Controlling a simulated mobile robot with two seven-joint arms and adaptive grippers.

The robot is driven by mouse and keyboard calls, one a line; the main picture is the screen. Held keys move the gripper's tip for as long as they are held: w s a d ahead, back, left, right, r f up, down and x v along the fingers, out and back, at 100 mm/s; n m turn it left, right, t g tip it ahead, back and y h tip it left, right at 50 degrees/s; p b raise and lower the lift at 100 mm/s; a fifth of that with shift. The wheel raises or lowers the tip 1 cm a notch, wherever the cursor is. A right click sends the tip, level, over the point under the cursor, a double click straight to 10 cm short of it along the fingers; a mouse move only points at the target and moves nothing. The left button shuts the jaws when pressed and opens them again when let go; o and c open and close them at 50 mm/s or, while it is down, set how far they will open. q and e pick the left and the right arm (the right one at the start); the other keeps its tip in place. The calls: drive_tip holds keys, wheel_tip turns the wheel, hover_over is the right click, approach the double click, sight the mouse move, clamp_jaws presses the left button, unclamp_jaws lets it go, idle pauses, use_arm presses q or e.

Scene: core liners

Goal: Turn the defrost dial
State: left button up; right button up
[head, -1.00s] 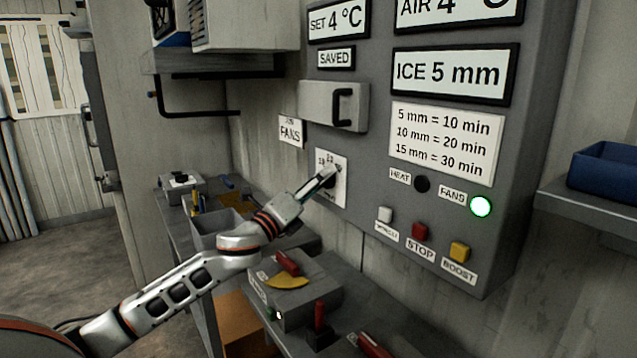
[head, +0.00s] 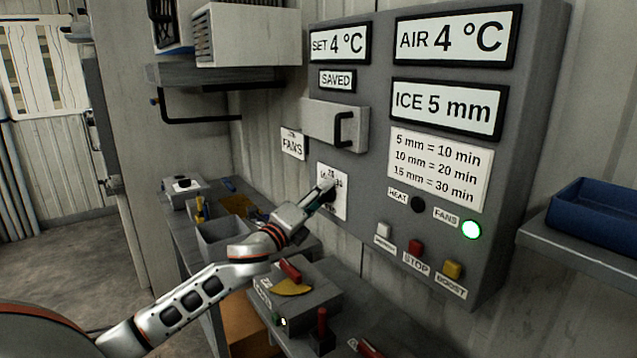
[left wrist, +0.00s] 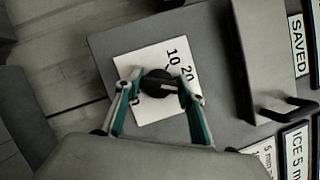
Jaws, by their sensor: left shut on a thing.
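The defrost dial is a black knob (left wrist: 158,84) with a light pointer line, on a white plate (head: 336,208) with numbers around it. The plate sits low on the left part of the grey control panel. In the left wrist view the numbers 10 and 20 show beside the knob; the pointer line lies near the 20 side, but its exact setting is hard to tell. My left gripper (head: 323,192) is at the plate and shut on the knob, one finger on each side. In the head view the gripper mostly hides the knob. My right gripper is not in view.
The panel shows ICE 5 mm (head: 447,108) and a minutes chart (head: 440,168). A handled cover (head: 335,125) juts out above the dial. The FANS lamp (head: 471,229) glows green; STOP (head: 415,247) and BOOST (head: 453,269) buttons are below. A blue tray (head: 600,215) is right.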

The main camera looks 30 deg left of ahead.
use_arm(q)
drive_tip(key=n+g+p, duration=0.1)
drive_tip(key=n+p, duration=0.2)
drive_tip(key=shift+r+y, duration=0.2)
drive_tip(key=shift+y, duration=0.1)
drive_tip(key=n+g+p, duration=0.1)
drive_tip(key=n, duration=0.1)
drive_tip(key=shift+f+n, duration=0.15)
drive_tip(key=shift+n, duration=0.65)
drive_tip(key=shift+n+g, duration=0.7)
drive_tip(key=shift+n, duration=0.5)
drive_tip(key=shift+n+g, duration=0.5)
drive_tip(key=shift+n, duration=0.5)
drive_tip(key=shift+n+g+h, duration=0.3)
drive_tip(key=shift+n+h, duration=0.2)
drive_tip(key=shift+n, duration=0.2)
drive_tip(key=shift+f+n, duration=0.1)
drive_tip(key=shift+n, duration=0.3)
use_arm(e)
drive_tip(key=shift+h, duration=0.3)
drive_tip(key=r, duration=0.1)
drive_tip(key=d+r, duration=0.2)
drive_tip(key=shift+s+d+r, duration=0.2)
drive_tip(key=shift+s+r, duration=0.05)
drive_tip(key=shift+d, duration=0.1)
